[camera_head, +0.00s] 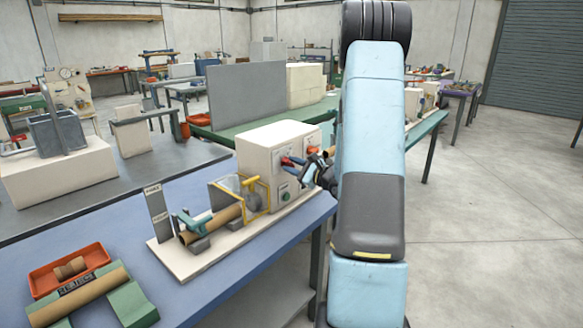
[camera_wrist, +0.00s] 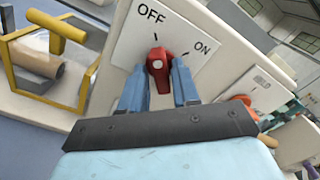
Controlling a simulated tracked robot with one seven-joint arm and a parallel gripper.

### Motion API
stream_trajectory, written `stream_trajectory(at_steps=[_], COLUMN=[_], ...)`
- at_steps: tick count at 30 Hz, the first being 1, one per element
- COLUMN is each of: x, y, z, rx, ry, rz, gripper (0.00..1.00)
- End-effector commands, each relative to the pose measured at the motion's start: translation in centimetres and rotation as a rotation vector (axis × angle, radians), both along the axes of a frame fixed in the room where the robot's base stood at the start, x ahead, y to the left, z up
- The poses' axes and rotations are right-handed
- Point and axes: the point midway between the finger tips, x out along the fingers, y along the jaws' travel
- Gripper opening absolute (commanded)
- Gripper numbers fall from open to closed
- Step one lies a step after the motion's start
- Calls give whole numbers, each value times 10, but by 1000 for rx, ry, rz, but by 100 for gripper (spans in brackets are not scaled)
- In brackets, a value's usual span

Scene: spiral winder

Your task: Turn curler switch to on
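The curler switch is a red knob (camera_wrist: 158,70) on a white plate marked OFF and ON in the wrist view. The knob's upper end points to the mark by OFF; the ON mark is to its right.
A cardboard tube (camera_head: 220,217) and a yellow guard frame (camera_head: 258,192) are left of the box. A green button (camera_head: 285,197) is below my gripper. An orange-red knob (camera_wrist: 241,98) is right of the switch. An orange tray (camera_head: 68,268) is at front left.

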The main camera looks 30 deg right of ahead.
Motion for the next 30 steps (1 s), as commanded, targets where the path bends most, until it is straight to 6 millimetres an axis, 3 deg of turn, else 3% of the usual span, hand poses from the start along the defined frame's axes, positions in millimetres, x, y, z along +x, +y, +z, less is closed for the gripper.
stream_trajectory(at_steps=[9,13,14,23,30], x=[0,0,-1,-1,-2], y=[0,0,10,1,1], z=[0,-1,-1,-2,-3], rx=[1,1,2,45,183], ry=[1,1,3,20,73], rz=[1,1,4,3,3], gripper=[0,0,0,0,0])
